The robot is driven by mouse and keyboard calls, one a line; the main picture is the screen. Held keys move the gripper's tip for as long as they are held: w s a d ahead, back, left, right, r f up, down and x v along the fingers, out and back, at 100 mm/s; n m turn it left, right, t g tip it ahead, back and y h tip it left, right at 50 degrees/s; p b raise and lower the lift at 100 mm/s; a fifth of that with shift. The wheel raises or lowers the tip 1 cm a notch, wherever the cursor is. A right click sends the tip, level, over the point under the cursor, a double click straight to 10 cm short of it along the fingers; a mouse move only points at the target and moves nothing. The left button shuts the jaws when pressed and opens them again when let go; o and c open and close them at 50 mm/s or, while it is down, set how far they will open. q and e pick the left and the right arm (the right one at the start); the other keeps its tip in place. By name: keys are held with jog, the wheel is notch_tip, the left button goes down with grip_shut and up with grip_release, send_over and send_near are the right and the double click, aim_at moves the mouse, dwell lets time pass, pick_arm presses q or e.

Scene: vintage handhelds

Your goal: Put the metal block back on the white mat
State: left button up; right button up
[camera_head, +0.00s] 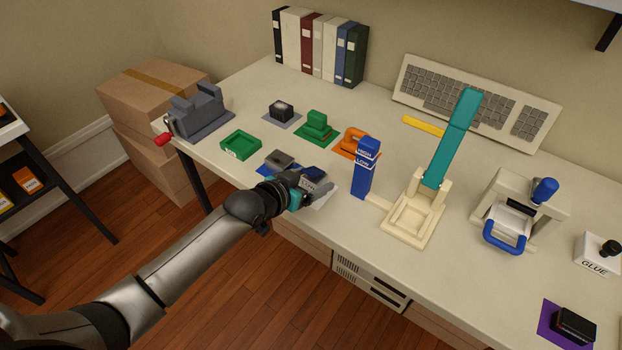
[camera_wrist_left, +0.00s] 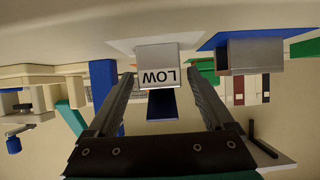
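The metal block (camera_head: 315,184) is silver-grey, marked LOW, with a blue part on it. In the left wrist view the block (camera_wrist_left: 157,78) shows upside down between my left fingertips. It appears to stand on the white mat (camera_head: 325,198), whose edge shows behind it in the wrist view (camera_wrist_left: 121,46). My left gripper (camera_head: 305,184) is at the block, partly covering block and mat in the head view. Its fingers (camera_wrist_left: 160,80) straddle the block with a narrow gap at the right finger, so it looks open. My right gripper is not in view.
A second grey block (camera_head: 280,158) sits on a blue mat just behind my gripper. A blue HIGH/LOW post (camera_head: 366,172) stands close to the right, beside a cream press with a teal lever (camera_head: 452,140). A green tray (camera_head: 240,145) lies to the left.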

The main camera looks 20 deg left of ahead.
pick_arm(q)
jog(key=shift+r, duration=0.1)
jog(key=shift+r, duration=0.15)
jog(key=p+v, duration=0.3)
jog(key=v, duration=0.9)
jog(key=shift+p, duration=0.35)
jog(key=s+a+f+n+g+y, duration=0.1)
jog(key=s+a+f, duration=0.15)
jog(key=f, duration=0.55)
jog(key=s+a+f+g+y, duration=0.2)
jog(key=s+f, duration=0.2)
jog(key=f, duration=0.4)
jog(key=s+a+f+n+g+y, duration=0.1)
jog(key=s+a+f, duration=0.15)
jog(key=f, duration=0.55)
jog(key=s+d+f+g, duration=0.2)
jog(key=s+f, duration=0.3)
jog(key=s, duration=0.4)
jog(key=s+d+f+g, duration=0.2)
jog(key=s+f, duration=0.3)
jog(key=s, duration=0.4)
jog(key=s+d+f+g, duration=0.2)
jog(key=s+f, duration=0.3)
jog(key=s, duration=0.5)
jog(key=shift+d+g, duration=0.2)
jog(key=shift+g, duration=0.2)
